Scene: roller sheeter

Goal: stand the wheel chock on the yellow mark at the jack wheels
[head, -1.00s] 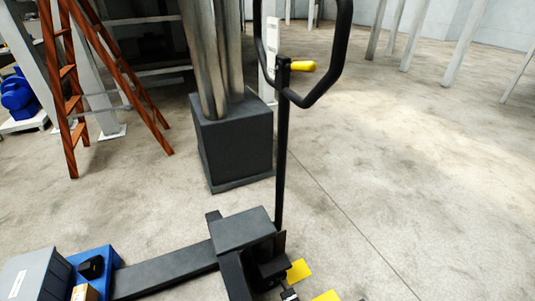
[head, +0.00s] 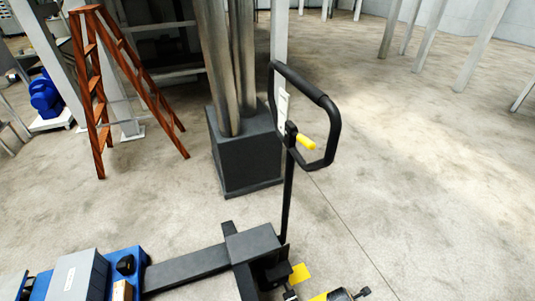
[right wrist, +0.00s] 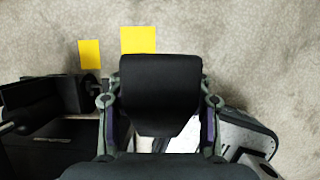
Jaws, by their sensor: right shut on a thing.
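My right gripper (right wrist: 160,102) is shut on the black wheel chock (right wrist: 160,85), with a finger on each side of it. The chock is above the floor or near it; its height cannot be told. It overlaps the lower edge of the larger yellow mark (right wrist: 138,38) in the right wrist view. A second yellow mark (right wrist: 89,54) lies to the left, close to a dark jack wheel (right wrist: 91,84). In the head view one yellow mark (head: 300,273) lies beside the pallet jack (head: 252,243), and another (head: 319,297) is cut by the bottom edge. My left gripper is not in view.
The jack's upright handle (head: 288,190) rises behind the marks. A blue pallet (head: 128,263) with a grey box (head: 78,275) stands at lower left. A dark plinth (head: 246,155) and an orange ladder (head: 98,100) stand behind. Floor to the right is clear.

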